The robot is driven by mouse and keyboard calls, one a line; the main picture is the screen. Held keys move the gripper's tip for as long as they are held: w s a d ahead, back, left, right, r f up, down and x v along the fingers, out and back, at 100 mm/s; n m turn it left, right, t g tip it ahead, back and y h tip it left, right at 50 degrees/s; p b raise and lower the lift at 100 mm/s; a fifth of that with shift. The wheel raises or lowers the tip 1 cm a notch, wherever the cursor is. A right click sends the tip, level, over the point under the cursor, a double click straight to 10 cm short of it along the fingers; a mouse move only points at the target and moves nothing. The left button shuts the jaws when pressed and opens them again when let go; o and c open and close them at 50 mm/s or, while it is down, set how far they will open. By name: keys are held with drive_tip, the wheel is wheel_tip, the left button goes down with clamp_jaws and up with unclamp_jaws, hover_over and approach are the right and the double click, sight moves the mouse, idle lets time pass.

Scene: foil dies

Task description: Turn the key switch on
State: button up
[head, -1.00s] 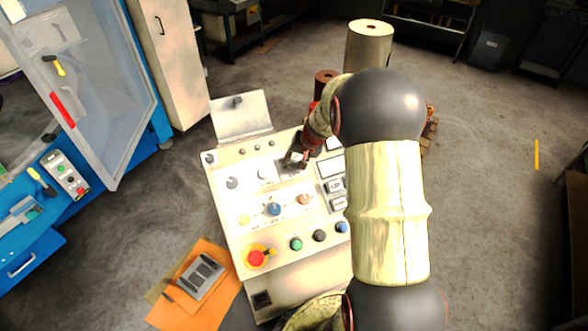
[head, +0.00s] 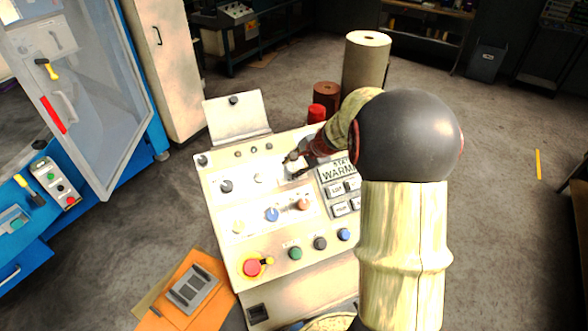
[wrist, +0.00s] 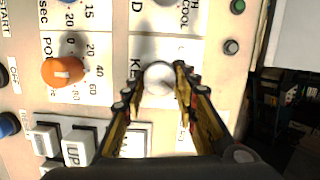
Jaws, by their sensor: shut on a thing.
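The key switch (wrist: 160,70) is a round silver piece beside lettering that starts with "KE" in the wrist view. My gripper (wrist: 158,84) has one finger on each side of it and is shut on it. How far the key is turned cannot be told. In the head view my gripper (head: 296,160) reaches onto the upper right part of the pale sloped control panel (head: 222,205); its fingers mostly hide the key switch there.
An orange knob (wrist: 62,71) and white push-buttons (wrist: 78,146) are close to my gripper. A red emergency button (head: 251,267) is at the panel's lower left. A raised lid (head: 237,119) stands at the back.

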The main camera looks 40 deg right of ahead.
drive_tip(key=shift+m, duration=0.7)
drive_tip(key=o, duration=1.1)
drive_tip(key=shift+o, duration=0.2)
drive_tip(key=v, duration=1.2)
drive_tip(key=shift+s+f, duration=0.1)
